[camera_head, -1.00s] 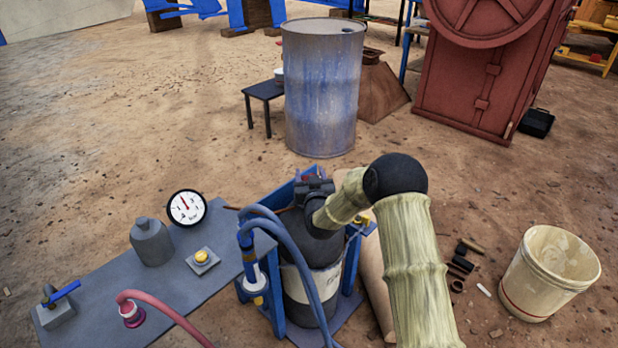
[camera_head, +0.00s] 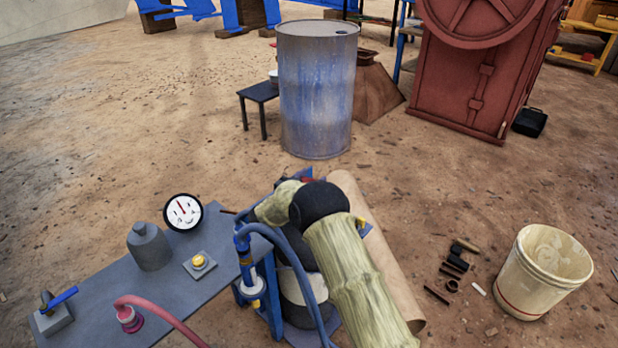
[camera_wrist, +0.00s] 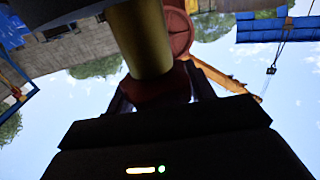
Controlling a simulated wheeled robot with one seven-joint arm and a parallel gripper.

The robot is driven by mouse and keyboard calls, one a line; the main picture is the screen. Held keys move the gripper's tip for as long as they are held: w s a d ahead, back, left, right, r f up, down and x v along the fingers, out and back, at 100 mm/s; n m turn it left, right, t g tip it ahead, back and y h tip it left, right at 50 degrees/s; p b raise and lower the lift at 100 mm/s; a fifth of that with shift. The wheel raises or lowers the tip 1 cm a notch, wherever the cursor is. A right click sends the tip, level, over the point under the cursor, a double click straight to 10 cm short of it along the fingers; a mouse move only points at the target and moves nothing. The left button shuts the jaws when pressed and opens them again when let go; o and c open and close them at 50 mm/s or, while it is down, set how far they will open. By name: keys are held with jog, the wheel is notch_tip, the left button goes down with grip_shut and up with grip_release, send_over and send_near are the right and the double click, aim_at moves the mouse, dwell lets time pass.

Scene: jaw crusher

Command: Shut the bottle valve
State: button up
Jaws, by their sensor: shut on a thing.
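The dark bottle with a white label (camera_head: 292,288) stands in a blue frame (camera_head: 272,295) at the bench's right end. In the head view my arm covers the bottle's top, so its valve and my gripper are hidden there. In the wrist view my gripper (camera_wrist: 158,90) is shut on a dark red knob (camera_wrist: 158,84), which I take for the bottle valve's handwheel. A brass-coloured cylinder (camera_wrist: 140,38) adjoins the knob. How far the valve is turned cannot be told.
The grey bench (camera_head: 120,275) carries a gauge (camera_head: 183,212), a grey flask (camera_head: 148,247), a yellow button (camera_head: 199,261) and a blue lever (camera_head: 60,298). A blue hose (camera_head: 262,229) passes close to my arm. A bucket (camera_head: 545,272) stands right; a drum (camera_head: 316,90) stands behind.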

aim_at(311, 178)
jog(key=shift+m+g+h, duration=0.4)
jog(key=shift+m+h, duration=0.1)
jog(key=shift+h, duration=0.1)
jog(key=shift+r, duration=0.1)
jog(key=o, duration=1)
jog(key=shift+c, duration=0.2)
notch_tip(311, 178, up, 10)
jog(key=shift+f+p, duration=0.1)
jog(key=shift+p, duration=0.9)
jog(key=shift+d, duration=0.1)
